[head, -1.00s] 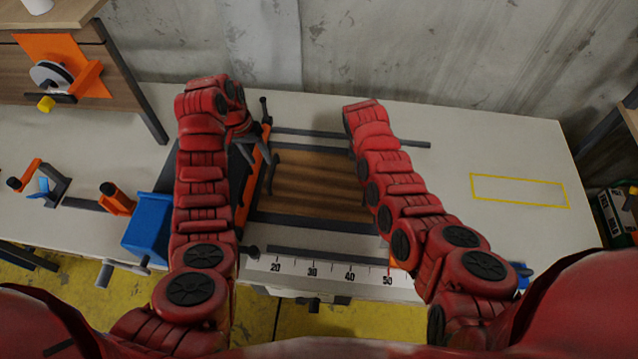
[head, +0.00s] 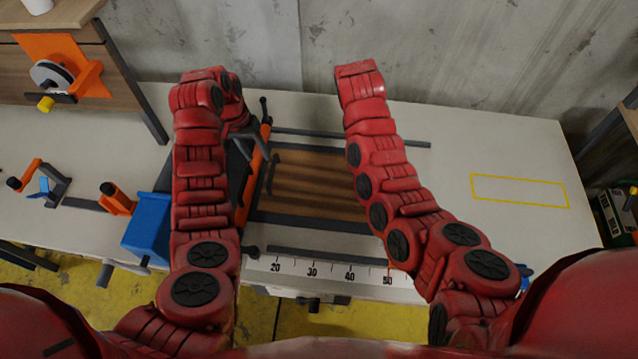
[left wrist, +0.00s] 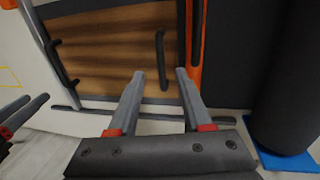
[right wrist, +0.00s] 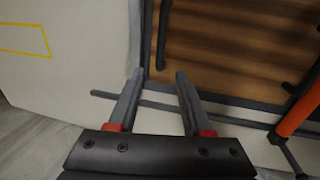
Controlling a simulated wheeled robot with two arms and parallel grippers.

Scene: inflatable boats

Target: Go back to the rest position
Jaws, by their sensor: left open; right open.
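My left gripper (head: 252,147) is over the left part of the bench fixture, near an orange bar (head: 252,175). In the left wrist view the left gripper (left wrist: 158,78) has its fingers apart with nothing between them, above a brown wooden board (left wrist: 112,50) with dark handles. My right gripper is hidden behind its own arm in the head view. In the right wrist view the right gripper (right wrist: 157,75) has its fingers apart and empty, above the edge of the wooden board (right wrist: 235,50). The board also shows in the head view (head: 310,185) between my arms.
A white bench (head: 450,140) carries a yellow outlined rectangle (head: 518,191) on its clear right side. A blue block (head: 147,227) and an orange clamp (head: 116,198) are at left. A ruler strip (head: 330,275) runs along the front. A concrete wall (head: 400,50) stands behind.

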